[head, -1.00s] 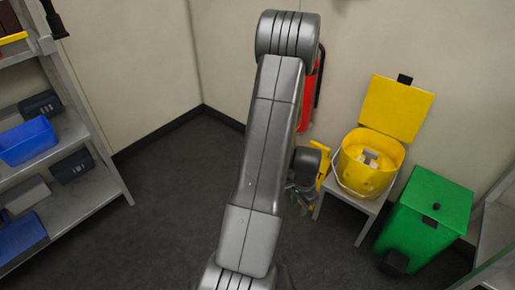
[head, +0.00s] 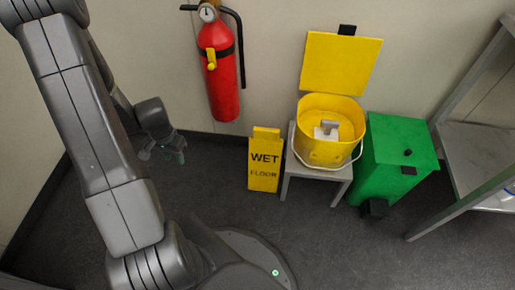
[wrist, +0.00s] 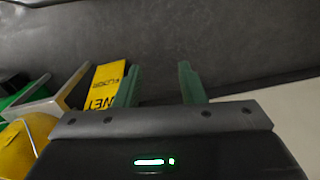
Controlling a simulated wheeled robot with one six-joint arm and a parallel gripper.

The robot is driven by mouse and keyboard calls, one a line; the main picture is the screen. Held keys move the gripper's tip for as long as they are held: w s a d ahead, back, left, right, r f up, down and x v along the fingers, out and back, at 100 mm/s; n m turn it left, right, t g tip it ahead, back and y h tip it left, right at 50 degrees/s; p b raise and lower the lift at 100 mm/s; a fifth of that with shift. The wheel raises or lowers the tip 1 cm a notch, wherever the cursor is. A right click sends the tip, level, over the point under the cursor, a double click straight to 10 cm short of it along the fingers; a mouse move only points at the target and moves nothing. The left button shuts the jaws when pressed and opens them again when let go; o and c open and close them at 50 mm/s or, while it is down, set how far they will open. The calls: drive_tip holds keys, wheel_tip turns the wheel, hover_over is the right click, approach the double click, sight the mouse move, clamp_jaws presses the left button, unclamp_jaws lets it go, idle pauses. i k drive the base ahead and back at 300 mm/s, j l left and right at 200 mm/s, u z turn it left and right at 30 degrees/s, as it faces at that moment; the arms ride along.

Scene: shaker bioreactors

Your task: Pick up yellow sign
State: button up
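The yellow sign (head: 263,168) reading "WET FLOOR" stands upright on the dark floor near the wall in the head view, left of a small grey stand. In the wrist view the sign (wrist: 105,85) shows left of my fingers, partly behind the left one. My gripper (head: 165,153) is in the head view, left of the sign and apart from it. In the wrist view my gripper's two green fingers (wrist: 159,85) are spread with nothing between them.
A small grey stand (head: 327,172) holding a yellow bucket (head: 318,148) is right beside the sign. A green bin (head: 399,148) and a metal shelf (head: 470,150) are farther right. A red extinguisher (head: 222,80) hangs on the wall. Floor in front of the sign is clear.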

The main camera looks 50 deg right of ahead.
sight(265, 146)
drive_tip(key=i+z, duration=0.25)
drive_tip(key=z, duration=0.25)
drive_tip(key=i+z, duration=0.25)
drive_tip(key=z, duration=0.2)
drive_tip(key=i+j+z, duration=0.2)
drive_tip(key=z, duration=0.3)
drive_tip(key=i+j+z, duration=0.1)
drive_tip(key=i+z, duration=0.3)
drive_tip(key=i+j+z, duration=0.15)
drive_tip(key=z, duration=0.3)
drive_tip(key=i+j+z, duration=0.2)
drive_tip(key=z, duration=0.2)
drive_tip(key=j, duration=0.1)
